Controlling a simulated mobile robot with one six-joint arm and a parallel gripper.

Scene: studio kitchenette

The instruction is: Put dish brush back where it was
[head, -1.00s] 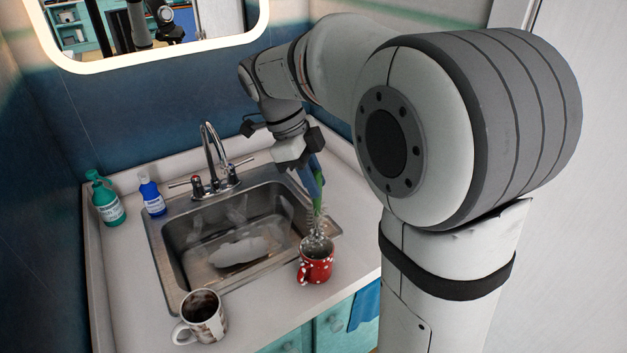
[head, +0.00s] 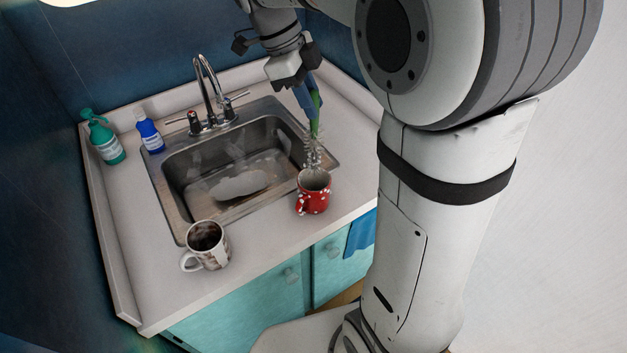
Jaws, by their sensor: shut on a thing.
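The dish brush (head: 316,128) hangs from my gripper (head: 310,98), green at the handle with pale bristles at its lower end. My gripper is shut on its upper part, which the fingers partly hide. The brush points down at a slight tilt. Its bristles are right over or at the mouth of a red mug with white dots (head: 313,196); I cannot tell whether they touch the mug or the coffee-side rim. The mug stands upright on the counter by the sink's front right corner.
The steel sink (head: 180,222) with its faucet (head: 208,90) lies left of the brush. A stained white mug (head: 208,250) stands at the front left. A green bottle (head: 105,143) and a blue bottle (head: 150,135) stand at the back left. A blue cloth (head: 361,233) hangs at the cabinet front.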

